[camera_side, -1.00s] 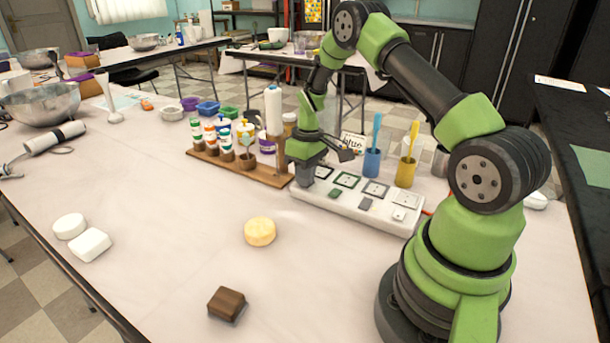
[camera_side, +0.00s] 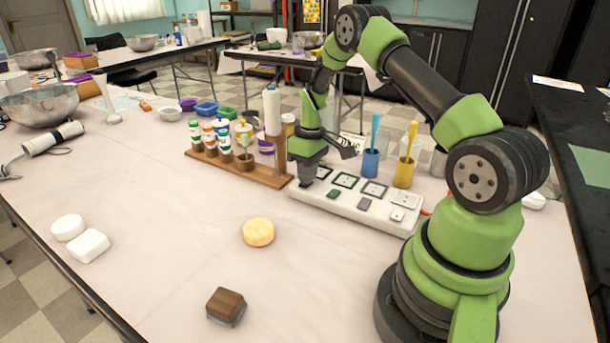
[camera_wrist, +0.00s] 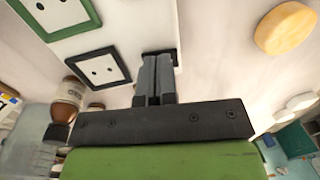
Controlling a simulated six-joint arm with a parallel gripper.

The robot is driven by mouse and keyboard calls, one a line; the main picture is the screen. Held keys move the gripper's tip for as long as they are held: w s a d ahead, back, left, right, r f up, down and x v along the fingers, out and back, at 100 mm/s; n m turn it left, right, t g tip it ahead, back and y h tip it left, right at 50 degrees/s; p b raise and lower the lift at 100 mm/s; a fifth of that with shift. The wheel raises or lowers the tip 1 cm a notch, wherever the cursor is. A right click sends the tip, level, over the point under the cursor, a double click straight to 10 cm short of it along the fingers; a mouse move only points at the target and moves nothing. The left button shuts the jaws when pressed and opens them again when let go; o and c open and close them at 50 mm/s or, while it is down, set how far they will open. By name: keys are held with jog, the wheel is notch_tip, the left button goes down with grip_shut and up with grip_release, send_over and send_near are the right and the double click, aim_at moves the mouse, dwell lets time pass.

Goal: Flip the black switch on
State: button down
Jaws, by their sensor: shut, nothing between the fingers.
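A long white switch panel (camera_side: 345,207) lies on the table. It has framed sockets along the back and small coloured switches along the front: green (camera_side: 333,194), grey (camera_side: 364,204) and white (camera_side: 397,215). My gripper (camera_side: 304,183) points down at the panel's left end, in front of the black-framed socket (camera_side: 323,172). In the wrist view my gripper's fingers (camera_wrist: 155,75) are shut together with nothing between them. A dark edge of what looks like the black switch (camera_wrist: 174,54) shows around the fingertips. The fingers hide most of it, so its position cannot be told.
A wooden rack (camera_side: 230,168) with several paint bottles stands close left of my gripper. A blue cup (camera_side: 371,163) and a yellow cup (camera_side: 404,173) with tools stand behind the panel. A yellow soap (camera_side: 258,233) and a brown block (camera_side: 226,306) lie in front. The front table is mostly clear.

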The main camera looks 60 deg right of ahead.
notch_tip(320, 180, up, 14)
jog(key=d, duration=0.1)
jog(key=shift+d, duration=0.35)
dwell(0.4)
jog(key=shift+w+a, duration=0.1)
jog(key=shift+a, duration=0.65)
jog(key=f, duration=0.4)
jog(key=a+f, duration=0.1)
jog(key=f, duration=0.9)
jog(key=shift+a, duration=0.35)
